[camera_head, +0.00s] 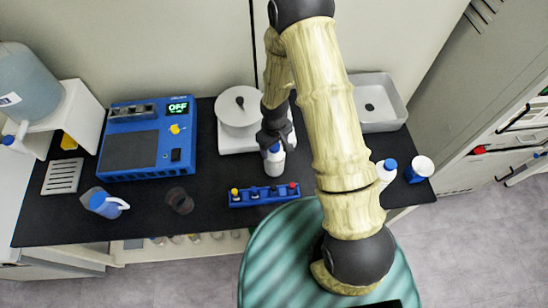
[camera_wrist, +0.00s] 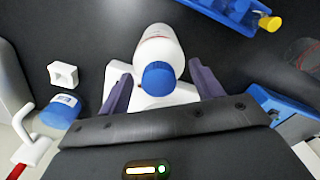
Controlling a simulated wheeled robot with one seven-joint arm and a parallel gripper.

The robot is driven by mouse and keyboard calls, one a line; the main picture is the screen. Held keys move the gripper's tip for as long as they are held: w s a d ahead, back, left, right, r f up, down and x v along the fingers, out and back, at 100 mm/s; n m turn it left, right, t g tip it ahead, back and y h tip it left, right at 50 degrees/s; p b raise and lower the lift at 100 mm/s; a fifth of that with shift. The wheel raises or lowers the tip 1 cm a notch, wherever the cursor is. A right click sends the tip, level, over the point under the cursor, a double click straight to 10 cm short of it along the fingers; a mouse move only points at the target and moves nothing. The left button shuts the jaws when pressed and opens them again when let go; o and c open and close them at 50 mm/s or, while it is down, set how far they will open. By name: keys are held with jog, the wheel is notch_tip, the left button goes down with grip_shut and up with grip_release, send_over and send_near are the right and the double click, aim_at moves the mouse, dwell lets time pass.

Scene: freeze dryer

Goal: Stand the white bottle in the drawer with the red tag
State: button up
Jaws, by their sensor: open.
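A white bottle (camera_head: 274,162) with a blue cap stands on the black bench. My gripper (camera_head: 273,138) is at its top, from behind and above. In the wrist view, the white bottle (camera_wrist: 163,48) lies between the two open fingers of my gripper (camera_wrist: 160,85), its blue cap towards the palm; a gap shows on both sides. A second white, blue-capped bottle (camera_head: 386,172) stands at the bench's right, partly hidden by my arm. A small red piece (camera_head: 479,149) shows on the grey cabinet at the right; I cannot tell if it is the drawer's tag.
A blue rack (camera_head: 264,196) with coloured knobs lies just in front of the bottle. A round-lidded white device (camera_head: 238,108) stands behind it. A blue OFF-display machine (camera_head: 146,140) is left. A white-topped blue container (camera_head: 421,167) stands near the bench's right end.

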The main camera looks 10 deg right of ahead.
jog(key=shift+w+d+f, duration=0.1)
jog(key=shift+f, duration=0.2)
grip_shut()
dwell(0.5)
